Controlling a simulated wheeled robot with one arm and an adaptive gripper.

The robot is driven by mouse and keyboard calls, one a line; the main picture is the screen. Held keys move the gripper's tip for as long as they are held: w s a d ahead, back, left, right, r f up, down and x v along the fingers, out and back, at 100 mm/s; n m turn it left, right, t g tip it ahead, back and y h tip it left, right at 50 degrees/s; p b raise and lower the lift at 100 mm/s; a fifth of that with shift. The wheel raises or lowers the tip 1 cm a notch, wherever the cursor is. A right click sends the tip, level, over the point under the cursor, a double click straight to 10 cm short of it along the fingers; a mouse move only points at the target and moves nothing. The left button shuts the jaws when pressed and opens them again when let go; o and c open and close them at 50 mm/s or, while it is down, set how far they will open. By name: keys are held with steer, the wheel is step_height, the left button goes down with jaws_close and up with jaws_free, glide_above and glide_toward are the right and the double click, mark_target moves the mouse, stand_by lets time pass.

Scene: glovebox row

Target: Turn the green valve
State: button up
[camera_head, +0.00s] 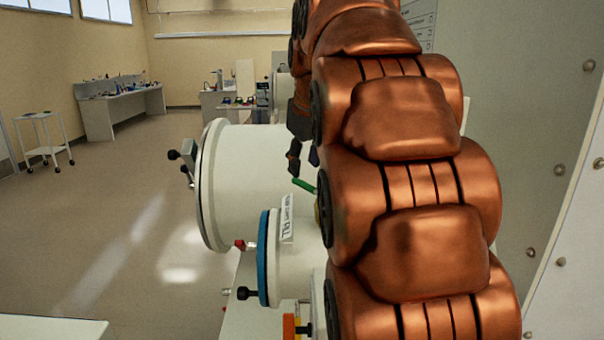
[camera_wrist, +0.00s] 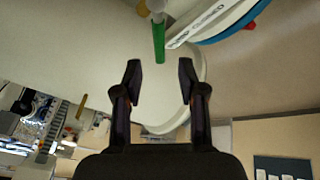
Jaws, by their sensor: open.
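The green valve handle (camera_head: 304,185) shows as a short green bar beside the large white cylinder, partly hidden behind my copper arm. In the wrist view the green valve handle (camera_wrist: 159,43) points down toward the space between my fingers, with a pale fitting at its upper end. My gripper (camera_wrist: 158,75) is open and empty, with its two dark fingers apart. The handle's lower tip appears just short of the fingertips, roughly midway between them; I cannot tell the depth gap. In the head view my gripper (camera_head: 293,155) is above the handle, mostly hidden by my arm.
A large white cylinder (camera_head: 245,180) and a smaller one with a blue ring (camera_head: 263,258) stand left of my arm. A red knob (camera_head: 240,244) and a black knob (camera_head: 244,293) stick out there. A wheeled cart (camera_head: 42,125) stands far left.

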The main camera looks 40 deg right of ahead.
mark_target(302, 181)
steer(key=shift+p+x, duration=0.6)
steer(key=shift+x, duration=1.7)
jaws_close()
